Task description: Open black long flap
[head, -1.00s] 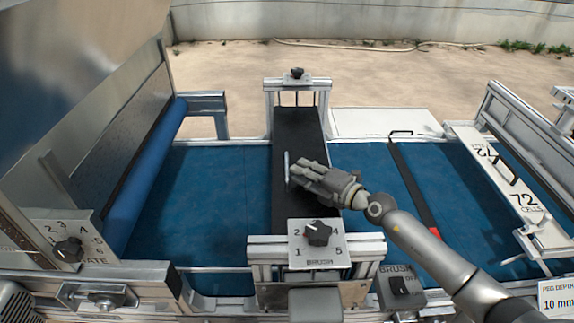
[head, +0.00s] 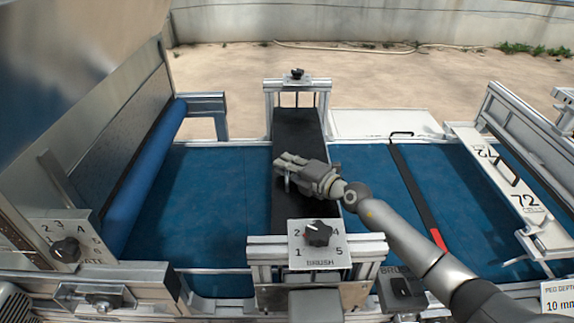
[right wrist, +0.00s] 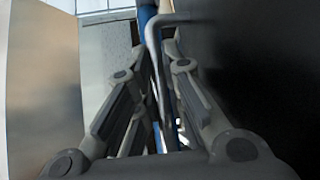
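The black long flap (head: 298,130) stands between the metal brackets at the middle of the seeder, with a slim metal handle (head: 287,184) on its left face. My right gripper (head: 279,162) is at this handle, its fingers close together around it and hiding its upper part. In the right wrist view the handle (right wrist: 152,35) runs down between the two narrowed fingers, and the dark flap (right wrist: 265,75) fills the right side. The flap looks upright. My left gripper is not in view.
A brush dial (head: 318,234) on a metal bracket stands in front of the flap. A blue roller (head: 146,165) lies at the left, and a white 72-cell bar (head: 505,180) at the right. The blue belt (head: 215,200) left of the flap is clear.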

